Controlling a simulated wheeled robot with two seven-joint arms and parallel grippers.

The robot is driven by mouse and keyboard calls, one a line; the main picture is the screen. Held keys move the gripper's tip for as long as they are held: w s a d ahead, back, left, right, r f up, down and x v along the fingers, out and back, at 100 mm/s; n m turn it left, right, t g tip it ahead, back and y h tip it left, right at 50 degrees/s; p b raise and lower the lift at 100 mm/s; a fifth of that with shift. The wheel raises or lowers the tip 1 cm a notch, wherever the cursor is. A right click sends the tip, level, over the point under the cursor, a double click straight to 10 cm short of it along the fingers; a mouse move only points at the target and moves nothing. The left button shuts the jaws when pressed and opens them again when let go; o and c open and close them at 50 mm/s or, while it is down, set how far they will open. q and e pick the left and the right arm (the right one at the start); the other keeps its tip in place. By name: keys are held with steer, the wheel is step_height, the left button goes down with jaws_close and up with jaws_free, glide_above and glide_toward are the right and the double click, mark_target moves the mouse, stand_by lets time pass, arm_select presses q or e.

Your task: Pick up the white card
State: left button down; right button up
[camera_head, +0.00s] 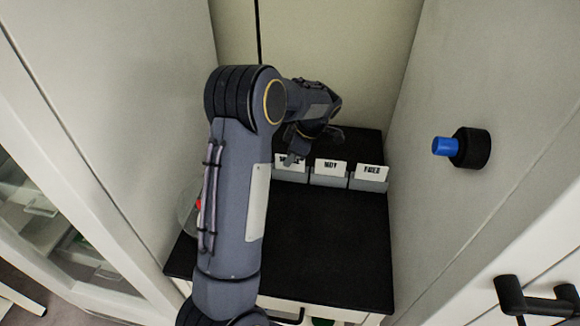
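Three white cards stand in a row in grey holders at the back of the black countertop. The left card (292,161) has lettering partly covered by my gripper. The middle card (330,167) seems to read "NOT", and the right card (370,171) seems to read "FREE". My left arm reaches in from the lower left and bends down at the back. My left gripper (296,153) is at the left card, over its upper edge. Whether its fingers touch or grip the card cannot be made out. My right gripper is not in view.
The black countertop (325,245) is clear in front of the holders. A round clear item with red (189,210) is partly hidden behind my arm at left. Pale walls close in both sides. A blue and black knob (462,147) sticks out at right.

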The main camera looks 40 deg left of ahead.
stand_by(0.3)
arm_select(q)
step_height(320, 180, up, 10)
steer(key=shift+r, duration=0.1)
stand_by(0.4)
stand_by(0.7)
